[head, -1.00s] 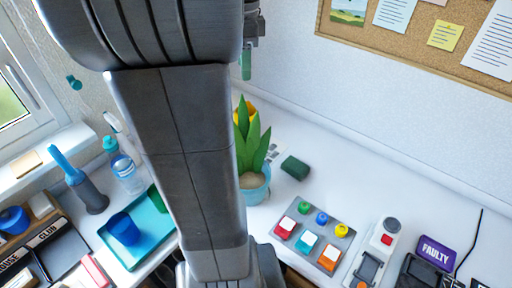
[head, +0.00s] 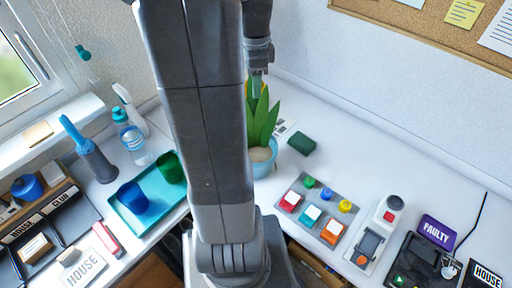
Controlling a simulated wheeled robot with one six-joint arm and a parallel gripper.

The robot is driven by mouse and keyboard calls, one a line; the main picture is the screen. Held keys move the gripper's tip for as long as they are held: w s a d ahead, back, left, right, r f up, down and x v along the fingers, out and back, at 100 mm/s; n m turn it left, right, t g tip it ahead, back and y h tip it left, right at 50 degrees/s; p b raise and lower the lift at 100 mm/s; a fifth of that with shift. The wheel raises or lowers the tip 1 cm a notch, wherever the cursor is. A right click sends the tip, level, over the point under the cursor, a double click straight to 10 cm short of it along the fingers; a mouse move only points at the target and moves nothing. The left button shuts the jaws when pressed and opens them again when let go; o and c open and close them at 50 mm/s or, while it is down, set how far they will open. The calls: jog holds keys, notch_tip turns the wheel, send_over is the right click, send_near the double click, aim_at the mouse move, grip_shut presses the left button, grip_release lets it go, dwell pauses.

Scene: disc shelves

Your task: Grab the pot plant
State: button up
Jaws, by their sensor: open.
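The pot plant (head: 264,124) stands upright on the white desk, with green pointed leaves and a light blue pot (head: 265,163). My arm hides its left part. My gripper (head: 257,84) is in the upper middle of the head view, in front of or above the top of the leaves. It is open, with nothing seen in it. I cannot tell whether the fingers touch the leaves.
A dark green block (head: 302,143) lies right of the pot. A grey button panel (head: 318,211) is in front of it. A teal tray (head: 137,213) with blue and green cups, a bottle (head: 131,138) and a spray bottle stand left of my arm.

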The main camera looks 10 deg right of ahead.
jog(key=shift+f, duration=0.2)
grip_shut()
jog(key=shift+r, duration=0.1)
dwell(1.2)
